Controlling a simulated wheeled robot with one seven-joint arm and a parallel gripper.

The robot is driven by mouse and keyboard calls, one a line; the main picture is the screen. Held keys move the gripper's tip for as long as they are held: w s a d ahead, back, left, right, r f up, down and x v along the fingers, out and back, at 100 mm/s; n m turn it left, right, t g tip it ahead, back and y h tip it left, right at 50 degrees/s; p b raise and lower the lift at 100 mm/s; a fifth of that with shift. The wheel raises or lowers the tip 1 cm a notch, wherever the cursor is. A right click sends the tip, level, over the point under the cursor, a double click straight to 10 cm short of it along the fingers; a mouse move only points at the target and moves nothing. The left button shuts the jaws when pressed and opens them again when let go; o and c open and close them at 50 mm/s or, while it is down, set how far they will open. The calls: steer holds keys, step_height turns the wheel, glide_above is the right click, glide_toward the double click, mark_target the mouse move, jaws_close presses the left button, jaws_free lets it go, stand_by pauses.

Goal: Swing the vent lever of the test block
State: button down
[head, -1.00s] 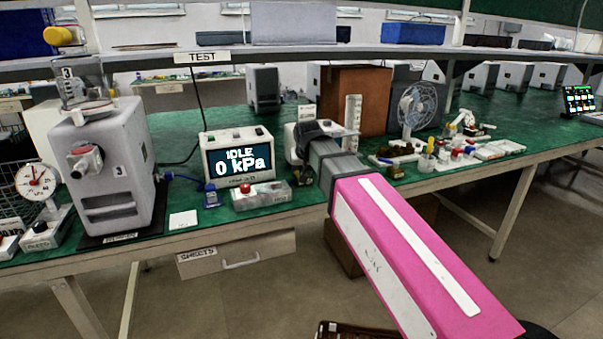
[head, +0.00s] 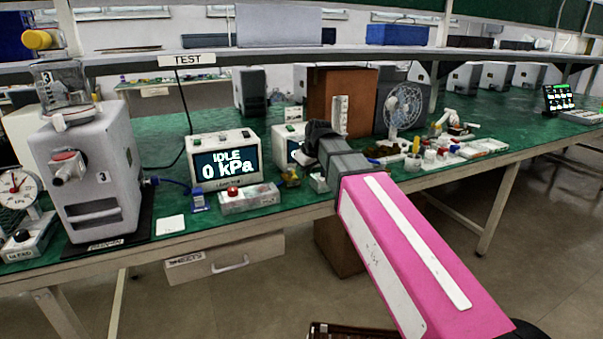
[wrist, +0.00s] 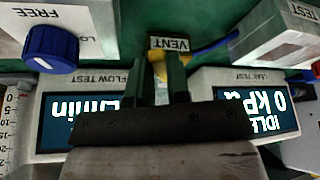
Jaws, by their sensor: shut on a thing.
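The vent lever (wrist: 159,68) shows as a small yellow piece between my fingers in the wrist view, right beside the VENT label (wrist: 169,43). My gripper (wrist: 166,84) is shut on it; the fingers and dark gripper body hide most of the lever. In the head view my gripper (head: 316,133) is at the bench, in front of the flow test unit. A small yellow part (head: 290,177) stands just left of it. A pale block with a red button (head: 248,197) sits before the leak test display (head: 224,162), which reads IDLE 0 kPa.
A blue knob (wrist: 52,48) marked FREE and LOCK is close to the gripper in the wrist view. A grey canister pump (head: 88,175) stands at left. A fan (head: 403,107) and small parts trays stand at right. The floor before the bench is mostly clear.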

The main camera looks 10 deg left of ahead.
stand_by(0.4)
steer(key=c, duration=1.1)
jaws_free()
